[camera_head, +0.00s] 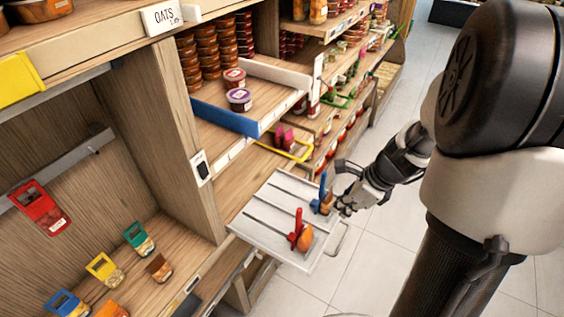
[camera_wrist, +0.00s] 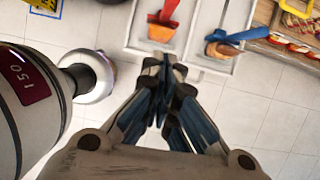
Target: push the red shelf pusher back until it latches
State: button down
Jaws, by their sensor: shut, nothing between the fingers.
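The red shelf pusher (camera_head: 296,232) stands upright in a lane of a grey pull-out tray (camera_head: 262,222), with an orange item (camera_head: 306,238) beside it. It also shows at the top of the wrist view (camera_wrist: 168,10), with the orange item (camera_wrist: 160,33) on the near side of it. A blue pusher (camera_head: 322,185) stands in another lane with a brownish item (camera_head: 326,203) by it. My gripper (camera_head: 338,207) is shut and empty near the tray's outer edge, close to the blue pusher in the head view. In the wrist view my fingertips (camera_wrist: 166,60) point at the orange item, apparently apart from it.
A wire handle (camera_head: 340,240) sticks out from the tray. A blue-fronted shelf (camera_head: 225,118) with stacked jars is above and behind it. Wooden shelves with coloured packets (camera_head: 103,268) are at left. The tiled floor (camera_head: 385,240) is open in front.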

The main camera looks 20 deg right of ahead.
jog(key=w+a+f+b, duration=0.4)
jog(key=w+f, duration=0.2)
jog(key=f, duration=0.3)
jog(key=shift+a+f, duration=0.2)
jog(key=shift+f, duration=0.1)
jog(key=w+a+p, duration=0.9)
jog(key=w+a, duration=0.1)
jog(key=w, duration=0.3)
jog(key=shift+w+a, duration=0.4)
